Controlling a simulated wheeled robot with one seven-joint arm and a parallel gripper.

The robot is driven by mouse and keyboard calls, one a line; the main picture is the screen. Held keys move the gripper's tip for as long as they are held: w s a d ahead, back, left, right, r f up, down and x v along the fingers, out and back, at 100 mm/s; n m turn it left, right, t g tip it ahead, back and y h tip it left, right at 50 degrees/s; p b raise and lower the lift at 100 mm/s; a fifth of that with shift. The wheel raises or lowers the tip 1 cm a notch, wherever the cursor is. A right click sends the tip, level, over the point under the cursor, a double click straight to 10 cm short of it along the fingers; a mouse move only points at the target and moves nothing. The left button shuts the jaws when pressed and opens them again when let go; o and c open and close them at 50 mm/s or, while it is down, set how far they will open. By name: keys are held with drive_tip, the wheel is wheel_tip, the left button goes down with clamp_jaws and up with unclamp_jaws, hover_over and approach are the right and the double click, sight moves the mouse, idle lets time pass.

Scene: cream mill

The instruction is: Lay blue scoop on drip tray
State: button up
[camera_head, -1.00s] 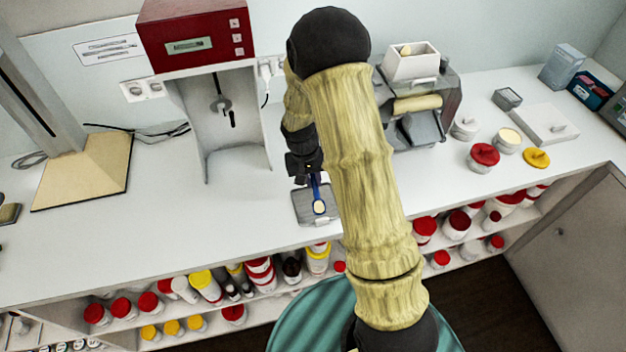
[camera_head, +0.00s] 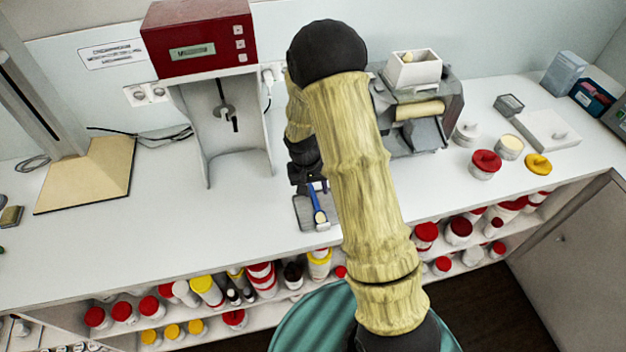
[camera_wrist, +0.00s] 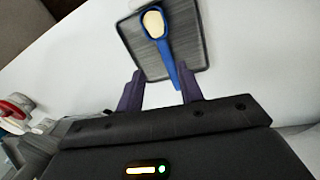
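The blue scoop (camera_head: 319,205), with cream-coloured material in its bowl, lies on the grey drip tray (camera_head: 304,212) at the bench's front edge. In the wrist view the scoop (camera_wrist: 163,45) rests along the ribbed tray (camera_wrist: 134,37), bowl away from me and handle towards me. My gripper (camera_head: 311,185) is at the tray's back side. In the wrist view my gripper (camera_wrist: 160,75) has its fingers apart, with the handle's end between them, nearer the right finger. Whether the handle touches that finger is unclear.
A red-topped machine (camera_head: 200,38) stands behind left. A roller mill (camera_head: 420,105) with a white hopper stands behind right. The bench left of the tray is clear. Bottles fill the shelf below.

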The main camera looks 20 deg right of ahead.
wheel_tip(320, 180, up, 12)
drive_tip(key=a+b, duration=0.2)
drive_tip(key=shift+w, duration=0.1)
idle(0.6)
drive_tip(key=s+d+r+n+t+y, duration=0.1)
drive_tip(key=s+d+r+t, duration=0.1)
drive_tip(key=s, duration=1.3)
drive_tip(key=shift+s+r+n+t+y, duration=0.4)
drive_tip(key=shift+r, duration=0.15)
drive_tip(key=shift+d, duration=0.15)
